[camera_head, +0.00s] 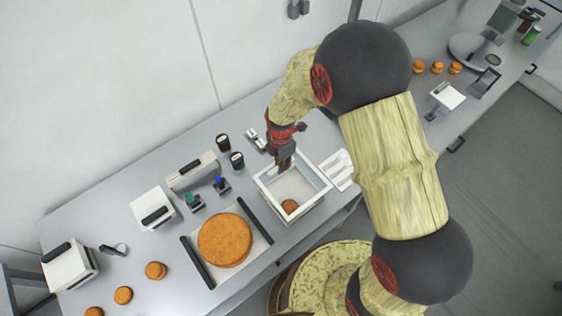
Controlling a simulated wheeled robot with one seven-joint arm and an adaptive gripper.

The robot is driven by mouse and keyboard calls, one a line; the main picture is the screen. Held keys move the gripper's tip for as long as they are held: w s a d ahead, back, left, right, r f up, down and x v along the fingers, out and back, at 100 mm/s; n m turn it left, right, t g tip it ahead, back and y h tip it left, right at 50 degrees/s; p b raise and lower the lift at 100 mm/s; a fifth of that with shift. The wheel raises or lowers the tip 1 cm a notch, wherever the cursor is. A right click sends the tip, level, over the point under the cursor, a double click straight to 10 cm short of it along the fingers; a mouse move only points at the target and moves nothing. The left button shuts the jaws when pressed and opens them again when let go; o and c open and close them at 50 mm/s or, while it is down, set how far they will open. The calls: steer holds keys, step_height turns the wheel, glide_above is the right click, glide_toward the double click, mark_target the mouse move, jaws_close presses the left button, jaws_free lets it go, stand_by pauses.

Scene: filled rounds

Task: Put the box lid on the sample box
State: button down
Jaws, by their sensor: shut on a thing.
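A white open-topped box (318,208), which looks like the sample box, stands near the table's front edge. A small brown filled round (290,206) lies inside it. My gripper (282,168) points down at the box's far side, over or just inside its far wall. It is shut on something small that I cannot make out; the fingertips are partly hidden. I cannot tell for sure which thing is the box lid. Pale blocks with dark handles stand to the left: one at the back (182,180), one in front of it (143,207) and one at far left (72,273).
A tray with dark side bars (197,262) bears a large orange-brown round (225,240). Dark jars (237,160) and small green and blue-topped items (221,185) stand behind. A white slotted plate (340,170) lies right of the box. Several small rounds (155,270) lie at front left.

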step_height(320, 180, down, 7)
steer(key=b, duration=0.4)
steer(key=shift+r, duration=0.2)
steer(key=shift+f+b, duration=0.2)
steer(key=shift+b, duration=0.1)
stand_by(1.1)
steer(key=c, duration=1.8)
jaws_free()
steer(key=o, duration=0.4)
steer(key=shift+o, duration=0.9)
steer(key=shift+r, duration=0.15)
steer(key=shift+r+p, duration=2.1)
steer(key=shift+r, duration=1.3)
